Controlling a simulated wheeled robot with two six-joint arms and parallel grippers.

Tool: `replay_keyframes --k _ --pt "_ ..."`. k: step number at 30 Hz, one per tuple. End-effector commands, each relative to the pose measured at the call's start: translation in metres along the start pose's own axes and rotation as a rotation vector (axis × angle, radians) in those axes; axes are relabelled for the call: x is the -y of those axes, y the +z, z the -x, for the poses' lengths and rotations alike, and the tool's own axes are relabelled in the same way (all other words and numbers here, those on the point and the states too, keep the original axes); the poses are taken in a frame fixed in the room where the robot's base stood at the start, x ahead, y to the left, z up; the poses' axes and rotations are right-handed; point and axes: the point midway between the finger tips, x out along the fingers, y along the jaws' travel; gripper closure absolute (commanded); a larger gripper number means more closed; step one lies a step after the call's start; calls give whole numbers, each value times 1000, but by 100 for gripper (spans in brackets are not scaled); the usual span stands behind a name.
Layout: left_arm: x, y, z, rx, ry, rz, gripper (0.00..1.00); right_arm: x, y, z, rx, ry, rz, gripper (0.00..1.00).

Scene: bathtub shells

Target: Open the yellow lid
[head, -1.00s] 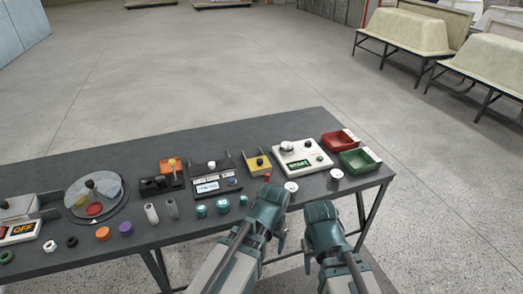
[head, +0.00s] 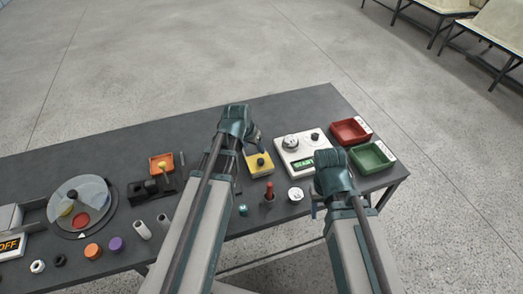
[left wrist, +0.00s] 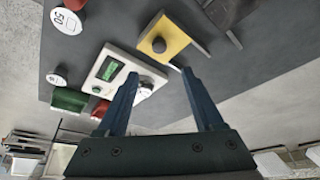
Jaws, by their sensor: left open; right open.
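The yellow lid (head: 251,168) is a flat yellow square with a round black knob (head: 261,162), on the table left of the white panel. My left gripper (head: 257,142) is open above the table, close behind the lid in the head view. In the left wrist view the yellow lid (left wrist: 172,31) and its knob (left wrist: 158,45) lie just past my two spread fingertips (left wrist: 160,76), with nothing between them. My right gripper (head: 317,205) is empty, near the table's front edge, right of the lid.
A white panel (head: 296,171) with a green display stands right of the lid. Red (head: 349,131) and green (head: 369,158) trays are beyond it. A red-topped peg (head: 269,190) and a white round piece (head: 295,194) stand in front. The table's back strip is clear.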

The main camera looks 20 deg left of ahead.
Motion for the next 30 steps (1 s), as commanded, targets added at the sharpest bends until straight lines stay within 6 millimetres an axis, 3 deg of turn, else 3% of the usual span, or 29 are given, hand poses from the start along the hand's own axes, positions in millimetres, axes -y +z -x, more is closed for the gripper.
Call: replay_keyframes --k 11,30 --pt "0 1 -13 0 0 0 31 1 -1 -12 0 0 0 50" --pt "0 2 -104 0 0 -1 31 9 -6 -96 0 0 -1 50"
